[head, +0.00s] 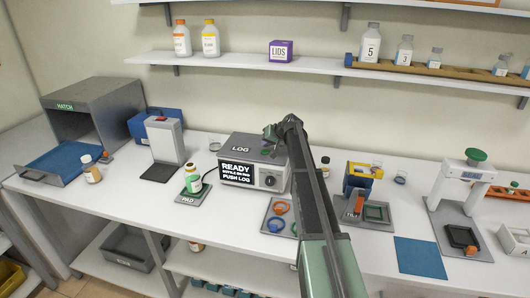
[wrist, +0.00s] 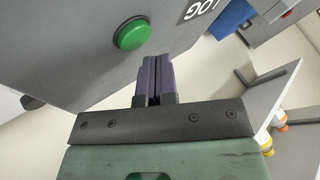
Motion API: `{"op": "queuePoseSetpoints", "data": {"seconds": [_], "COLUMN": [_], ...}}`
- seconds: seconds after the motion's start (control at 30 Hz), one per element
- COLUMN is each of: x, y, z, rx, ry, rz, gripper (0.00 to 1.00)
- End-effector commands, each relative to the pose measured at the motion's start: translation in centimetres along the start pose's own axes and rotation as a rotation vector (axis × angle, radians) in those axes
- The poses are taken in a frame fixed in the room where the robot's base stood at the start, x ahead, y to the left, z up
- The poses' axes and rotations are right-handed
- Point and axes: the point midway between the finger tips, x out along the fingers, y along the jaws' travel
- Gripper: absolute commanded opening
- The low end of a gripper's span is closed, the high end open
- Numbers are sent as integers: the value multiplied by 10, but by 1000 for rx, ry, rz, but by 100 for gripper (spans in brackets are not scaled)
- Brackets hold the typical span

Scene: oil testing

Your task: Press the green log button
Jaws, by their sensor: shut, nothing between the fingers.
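The grey log box (head: 254,162) stands on the bench with "LOG" on its top and a screen (head: 236,173) reading "READY, BOTTLE ON PAD, PUSH LOG". In the wrist view the round green log button (wrist: 133,35) sits on the box's grey top (wrist: 75,40). My gripper (wrist: 155,60) is shut and empty, with its purple fingertips just right of the button in that view; I cannot tell its exact height above the top. In the head view my gripper (head: 268,148) is over the box's right part, and my arm hides the button. A bottle with a green label (head: 193,182) stands on the pad (head: 188,198).
A grey stand (head: 164,140) is to the left. The bench front around the blue mat (head: 421,256) is fairly clear.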

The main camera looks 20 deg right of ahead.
Motion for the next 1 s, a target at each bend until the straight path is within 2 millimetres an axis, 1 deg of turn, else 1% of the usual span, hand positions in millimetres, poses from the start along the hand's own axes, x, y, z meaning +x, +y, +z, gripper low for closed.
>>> {"op": "queuePoseSetpoints", "data": {"seconds": [0.37,0.6,1.0], "x": [0,7,7], "y": [0,5,5], "z": [0,5,5], "rx": [0,0,0], "ry": [0,0,0], "rz": [0,0,0], "gripper": [0,0,0]}}
